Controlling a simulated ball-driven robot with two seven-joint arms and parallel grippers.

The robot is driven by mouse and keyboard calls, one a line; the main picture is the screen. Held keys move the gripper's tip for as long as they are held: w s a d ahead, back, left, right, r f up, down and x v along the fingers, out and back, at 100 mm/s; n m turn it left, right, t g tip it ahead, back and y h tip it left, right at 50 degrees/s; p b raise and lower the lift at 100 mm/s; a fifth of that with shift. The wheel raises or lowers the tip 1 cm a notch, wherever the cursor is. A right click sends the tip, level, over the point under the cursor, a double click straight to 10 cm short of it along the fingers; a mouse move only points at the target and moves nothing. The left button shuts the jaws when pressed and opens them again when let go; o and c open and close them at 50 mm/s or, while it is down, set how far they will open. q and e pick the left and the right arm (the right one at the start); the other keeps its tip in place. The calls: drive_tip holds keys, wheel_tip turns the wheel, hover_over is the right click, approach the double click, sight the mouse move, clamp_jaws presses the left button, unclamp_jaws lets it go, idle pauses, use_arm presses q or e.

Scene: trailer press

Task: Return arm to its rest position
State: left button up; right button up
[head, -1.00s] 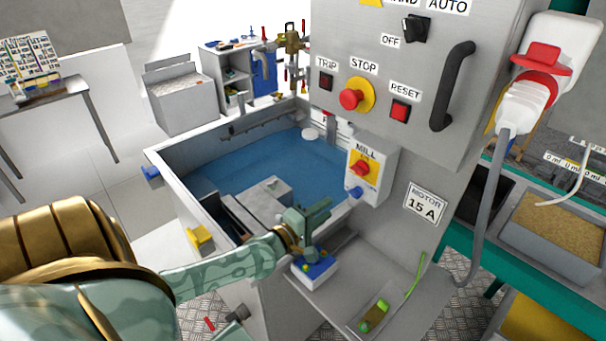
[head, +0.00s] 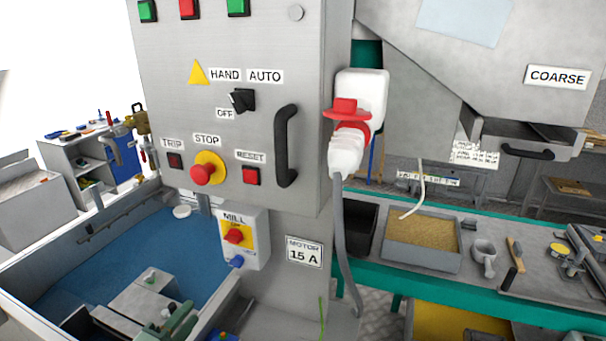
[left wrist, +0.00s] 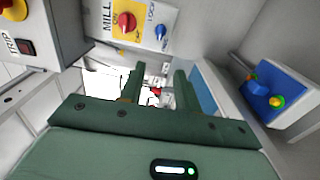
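My left gripper (head: 174,326) shows at the bottom edge of the head view, with only its dark green end in the picture. It is in front of the blue-floored basin (head: 75,262) and below the MILL switch box (head: 243,238). In the left wrist view the left gripper's two fingers (left wrist: 157,86) stand apart with a gap between them and nothing held. The MILL box (left wrist: 142,22) is beyond the fingers there, with its red knob and blue button. My right gripper is in no view.
A grey control cabinet (head: 245,50) with a handle, red stop button and plugged-in cable (head: 346,230) stands close. A blue box (left wrist: 266,92) with a green and yellow knob is right of the fingers. A teal-edged bench (head: 385,277) holds a sand tray (head: 425,259).

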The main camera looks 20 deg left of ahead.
use_arm(q)
drive_tip(key=s+d+f+m+g+h, duration=0.2)
drive_tip(key=d+m+g, duration=0.1)
drive_tip(key=d+m, duration=0.45)
drive_tip(key=s+d+f+m+g+h, duration=0.1)
drive_tip(key=s+d+f+m+g, duration=0.15)
drive_tip(key=d+m, duration=0.5)
drive_tip(key=s+a+r+m+g+y, duration=0.4)
drive_tip(key=s+a+m+g+y, duration=0.1)
drive_tip(key=s+a+m+y, duration=0.35)
drive_tip(key=s+d+f+g+h+b, duration=0.15)
drive_tip(key=f+b, duration=0.25)
drive_tip(key=f, duration=1.4)
drive_tip(key=s+d+f+g+h+b, duration=0.1)
drive_tip(key=s+d+f+g+b, duration=0.3)
drive_tip(key=f, duration=1.4)
drive_tip(key=s+a+f+n+g+h+b, duration=0.1)
drive_tip(key=s+f+b, duration=0.7)
drive_tip(key=s+f, duration=1)
wheel_tip(320, 180, down, 6)
drive_tip(key=shift+r+n, duration=0.25)
drive_tip(key=shift+n, duration=0.5)
